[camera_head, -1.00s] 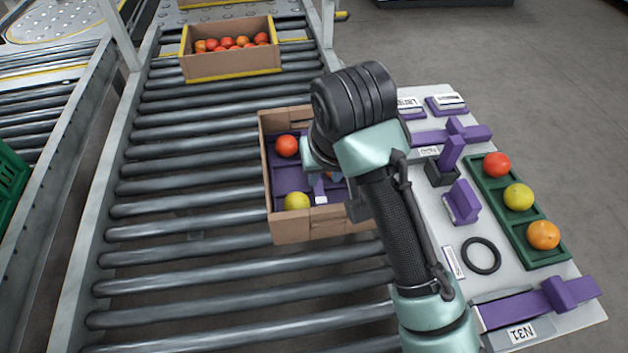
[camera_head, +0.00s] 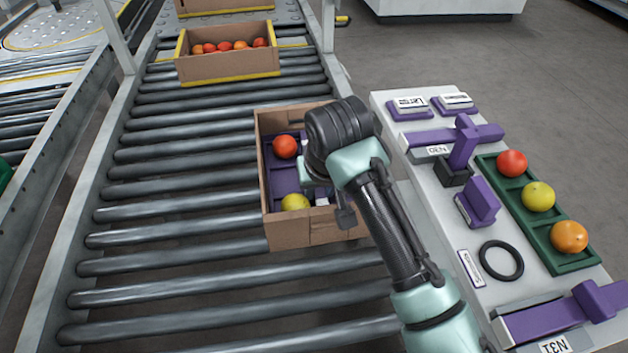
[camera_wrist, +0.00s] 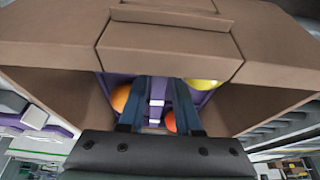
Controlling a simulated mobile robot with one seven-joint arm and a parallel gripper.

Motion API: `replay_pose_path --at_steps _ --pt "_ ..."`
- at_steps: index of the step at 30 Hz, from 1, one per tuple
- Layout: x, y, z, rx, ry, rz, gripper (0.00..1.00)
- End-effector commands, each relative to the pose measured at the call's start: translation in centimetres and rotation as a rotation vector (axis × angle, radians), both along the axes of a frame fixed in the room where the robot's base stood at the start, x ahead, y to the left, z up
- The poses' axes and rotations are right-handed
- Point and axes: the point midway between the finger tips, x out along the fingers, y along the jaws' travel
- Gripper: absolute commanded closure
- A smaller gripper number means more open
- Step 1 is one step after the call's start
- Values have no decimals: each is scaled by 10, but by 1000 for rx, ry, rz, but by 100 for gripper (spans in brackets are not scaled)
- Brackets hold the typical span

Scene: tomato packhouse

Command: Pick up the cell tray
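A purple cell tray (camera_head: 283,180) sits inside an open cardboard box (camera_head: 290,233) on the roller conveyor. A red tomato (camera_head: 285,147) and a yellow one (camera_head: 295,203) show in its cells; the wrist view also shows an orange fruit (camera_wrist: 121,97). My gripper reaches down into the box, mostly hidden behind my own arm in the head view. In the wrist view, the dark blue fingers of my gripper (camera_wrist: 162,90) stand either side of a purple strip with white marks in the middle of the tray. Whether they press on it cannot be told.
A bench (camera_head: 425,205) at the right holds a green tray (camera_head: 565,262) with three tomatoes, purple fixtures and a black ring (camera_head: 501,260). Another box (camera_head: 230,68) of tomatoes stands farther up the conveyor. Bare rollers lie left of and in front of the near box.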

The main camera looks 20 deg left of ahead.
Motion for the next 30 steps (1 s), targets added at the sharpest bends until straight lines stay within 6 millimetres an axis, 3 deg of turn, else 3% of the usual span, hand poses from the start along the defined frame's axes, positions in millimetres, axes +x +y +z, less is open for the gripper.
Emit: replay_pose_path --at_steps 23,28,30 --pt "-1 0 -4 -1 1 1 68" --pt "0 0 -4 -1 1 1 96" --pt "-1 0 -4 -1 1 1 100"
